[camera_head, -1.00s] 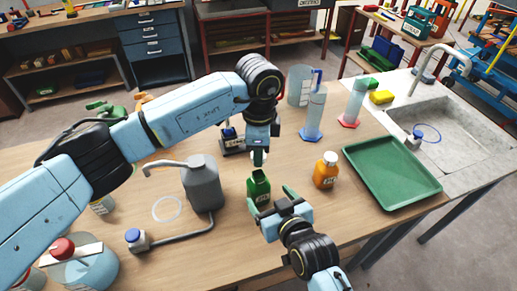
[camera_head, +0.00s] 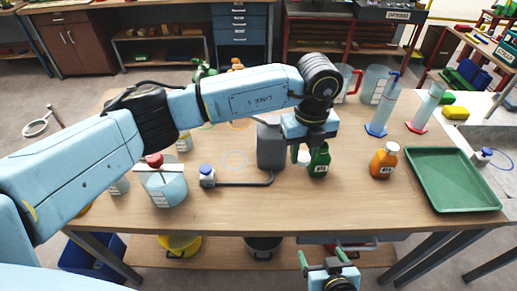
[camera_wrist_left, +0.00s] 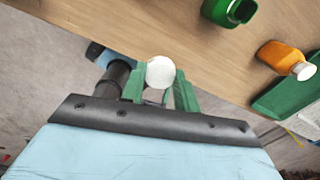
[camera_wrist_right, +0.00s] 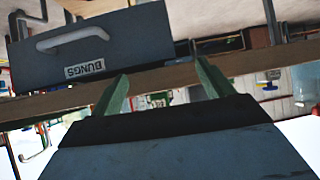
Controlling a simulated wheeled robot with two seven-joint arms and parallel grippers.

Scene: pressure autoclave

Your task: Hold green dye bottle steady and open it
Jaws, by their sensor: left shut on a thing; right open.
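The green dye bottle (camera_head: 319,162) stands upright on the table. In the left wrist view the bottle (camera_wrist_left: 228,14) shows a dark open mouth with no cap on it. My left gripper (camera_head: 303,150) points down just left of the bottle, partly hidden by its own wrist. It is shut on a round white cap (camera_wrist_left: 160,72), apart from the bottle. My right gripper (camera_head: 325,262) is open and empty, beyond the table's front edge. Its spread fingers also show in the right wrist view (camera_wrist_right: 160,85), with nothing between them.
An orange bottle (camera_head: 384,160) stands right of the green one, then a green tray (camera_head: 455,205). A drawer labelled BUNGS (camera_wrist_right: 110,48) hangs below the tabletop. The front middle of the table (camera_head: 330,205) is clear.

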